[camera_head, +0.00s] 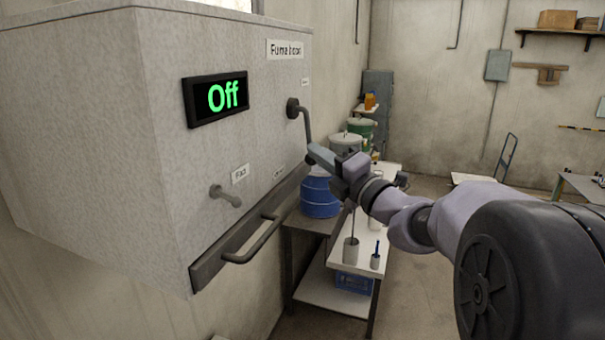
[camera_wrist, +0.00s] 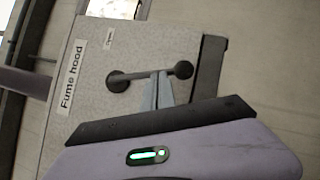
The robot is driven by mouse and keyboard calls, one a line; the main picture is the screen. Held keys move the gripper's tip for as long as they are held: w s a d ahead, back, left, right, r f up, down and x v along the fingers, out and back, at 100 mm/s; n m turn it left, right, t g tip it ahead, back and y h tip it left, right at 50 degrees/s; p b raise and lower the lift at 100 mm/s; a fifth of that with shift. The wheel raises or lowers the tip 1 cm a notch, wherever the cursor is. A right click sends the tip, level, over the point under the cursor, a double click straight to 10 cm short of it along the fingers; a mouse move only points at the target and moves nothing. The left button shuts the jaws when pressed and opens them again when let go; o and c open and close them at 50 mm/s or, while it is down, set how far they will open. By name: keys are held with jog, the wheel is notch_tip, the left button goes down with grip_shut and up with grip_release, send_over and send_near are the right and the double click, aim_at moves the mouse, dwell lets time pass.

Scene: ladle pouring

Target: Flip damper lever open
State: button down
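The damper lever (camera_head: 306,125) is a dark rod on the right face of the fume hood (camera_head: 160,110). It hangs down from a round pivot, with a knob at its lower end. In the wrist view the lever (camera_wrist: 135,75) lies across the picture, pivot at left and knob at right. My gripper (camera_head: 315,153) is at its lower part. In the wrist view the pale fingers of my gripper (camera_wrist: 160,75) are close together and overlap the rod near the knob. They look shut, with nothing visible between them. Whether they touch the rod is unclear.
The display (camera_head: 216,98) reads "Off" in green. A sash handle (camera_head: 262,242) and a fan knob (camera_head: 225,195) stick out of the hood. Below stand a blue drum (camera_head: 320,197) and a white bench (camera_head: 357,254) with cups. Open floor lies behind my arm.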

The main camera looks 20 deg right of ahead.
jog(key=w+d+r+n+y+b, duration=0.2)
jog(key=n+y, duration=0.5)
jog(key=n, duration=0.4)
jog(key=shift+w+d+r+b, duration=0.35)
jog(key=shift+w+d+r, duration=0.5)
jog(key=shift+w, duration=0.85)
jog(key=shift+d+f, duration=0.1)
jog(key=shift+d, duration=0.05)
